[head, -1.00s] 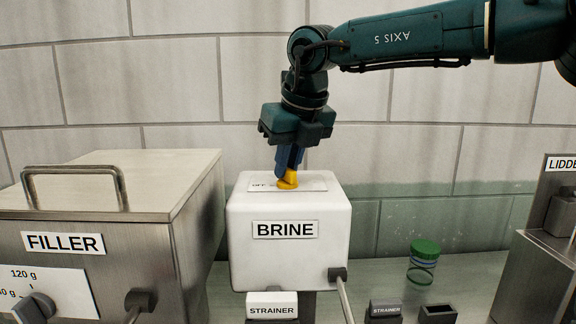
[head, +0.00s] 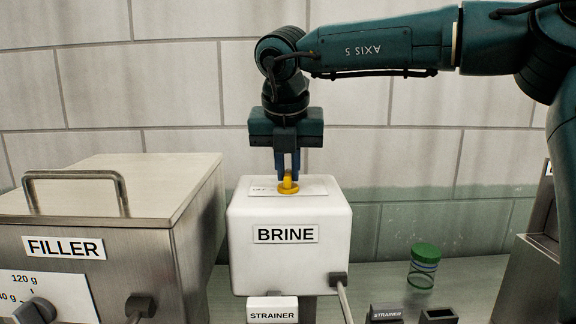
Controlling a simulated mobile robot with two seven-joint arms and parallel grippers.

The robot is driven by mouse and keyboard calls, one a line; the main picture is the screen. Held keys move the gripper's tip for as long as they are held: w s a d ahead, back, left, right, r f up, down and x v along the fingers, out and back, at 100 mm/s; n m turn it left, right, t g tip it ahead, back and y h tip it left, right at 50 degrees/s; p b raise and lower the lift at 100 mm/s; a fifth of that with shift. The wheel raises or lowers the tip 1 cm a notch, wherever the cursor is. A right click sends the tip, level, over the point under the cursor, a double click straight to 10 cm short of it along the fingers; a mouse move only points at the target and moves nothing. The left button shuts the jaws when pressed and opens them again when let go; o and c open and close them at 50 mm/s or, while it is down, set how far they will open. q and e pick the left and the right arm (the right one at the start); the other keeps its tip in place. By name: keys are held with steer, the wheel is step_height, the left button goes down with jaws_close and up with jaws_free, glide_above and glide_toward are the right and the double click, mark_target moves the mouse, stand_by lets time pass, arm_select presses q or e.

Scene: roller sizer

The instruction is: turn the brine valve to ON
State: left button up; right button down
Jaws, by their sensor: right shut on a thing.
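The white brine box (head: 288,252) stands in the middle of the head view, with a BRINE label on its front. On its top is a white plate (head: 315,185) with small lettering on the left, partly hidden and too small to read clearly. The yellow valve knob (head: 288,187) sits on this plate. My right gripper (head: 288,176) comes down from above and is shut on the yellow knob, its blue fingers upright. The fingers hide part of the knob, so its exact pointing direction is hard to tell. My left gripper is not in view.
A steel filler box (head: 140,250) with a lid handle (head: 75,176) stands at the left. A green-lidded jar (head: 424,265) stands on the counter at the right. A strainer block (head: 272,309) is in front of the brine box. A tiled wall (head: 400,150) is behind.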

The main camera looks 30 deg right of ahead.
stand_by(0.4)
steer(key=c, duration=1.5)
jaws_free()
steer(key=shift+o, duration=0.2)
steer(key=p+v, duration=0.1)
steer(key=v, duration=1.2)
steer(key=shift+p, duration=0.4)
